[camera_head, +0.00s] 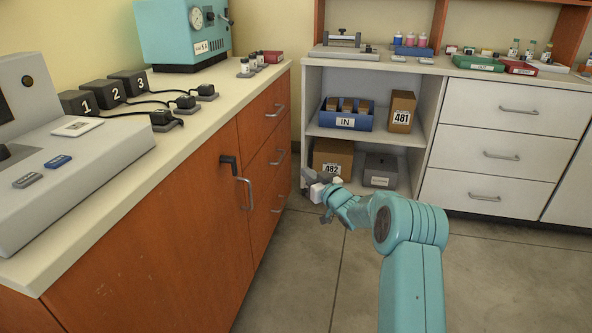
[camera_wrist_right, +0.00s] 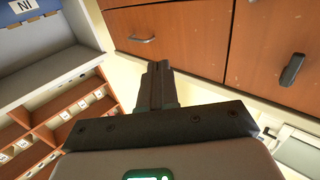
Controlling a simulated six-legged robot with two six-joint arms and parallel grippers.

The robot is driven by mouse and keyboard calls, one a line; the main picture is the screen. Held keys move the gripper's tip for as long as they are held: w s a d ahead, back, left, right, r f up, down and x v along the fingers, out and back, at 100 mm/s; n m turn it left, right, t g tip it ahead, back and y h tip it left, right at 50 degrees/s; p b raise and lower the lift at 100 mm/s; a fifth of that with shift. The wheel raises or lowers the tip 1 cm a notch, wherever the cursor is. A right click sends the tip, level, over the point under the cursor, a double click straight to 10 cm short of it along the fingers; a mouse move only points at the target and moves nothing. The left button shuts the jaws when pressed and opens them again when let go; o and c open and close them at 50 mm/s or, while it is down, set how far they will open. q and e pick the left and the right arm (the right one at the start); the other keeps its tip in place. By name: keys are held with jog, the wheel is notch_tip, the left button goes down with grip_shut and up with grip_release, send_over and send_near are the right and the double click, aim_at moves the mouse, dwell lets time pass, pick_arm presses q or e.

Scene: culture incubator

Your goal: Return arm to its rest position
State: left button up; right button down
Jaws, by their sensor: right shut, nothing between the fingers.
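My right arm is teal and reaches forward from the bottom right of the head view. Its gripper (camera_head: 314,184) is in front of the open shelf, over the floor, to the right of the wooden cabinet. In the right wrist view the two dark fingers (camera_wrist_right: 158,84) are together with nothing between them. The gripper touches nothing that I can see. My left gripper is in neither view.
A wooden cabinet (camera_head: 207,210) with a black latch and metal handles stands at left, bearing a grey device (camera_head: 85,165). The shelf holds a blue IN bin (camera_head: 345,121) and boxes 481 (camera_head: 402,110) and 482 (camera_head: 332,157). White drawers (camera_head: 500,150) stand right. The floor (camera_head: 310,270) is clear.

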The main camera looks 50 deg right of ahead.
jog(key=shift+s+d, duration=0.2)
jog(key=shift+s, duration=0.25)
jog(key=w+a+f+m+g+y, duration=0.1)
jog(key=w+a+f+g+y, duration=0.2)
jog(key=a+f, duration=1.1)
jog(key=s+a+f+g+y, duration=0.2)
jog(key=a+f, duration=0.3)
jog(key=a, duration=0.4)
jog(key=s+a+f+g+y, duration=0.1)
jog(key=s+a+f+g, duration=0.15)
jog(key=a+f, duration=0.45)
jog(key=s+a+f+n+g+y, duration=0.1)
jog(key=s+a+f+g, duration=0.2)
jog(key=s+a, duration=0.55)
jog(key=s+a+f+g+y, duration=0.2)
jog(key=s+a+g, duration=0.1)
jog(key=s+a, duration=0.5)
jog(key=s+a+n+g, duration=0.1)
jog(key=s+a+g, duration=0.2)
jog(key=s+a, duration=0.5)
jog(key=a+r+p+v, duration=0.1)
jog(key=a+p+v, duration=0.2)
jog(key=p+v, duration=1.1)
jog(key=a+r+p+v, duration=0.1)
jog(key=a+p+v, duration=0.3)
jog(key=p+v, duration=1.1)
jog(key=shift+r+n+y+p, duration=0.3)
jog(key=shift+p, duration=0.75)
jog(key=shift+d, duration=0.1)
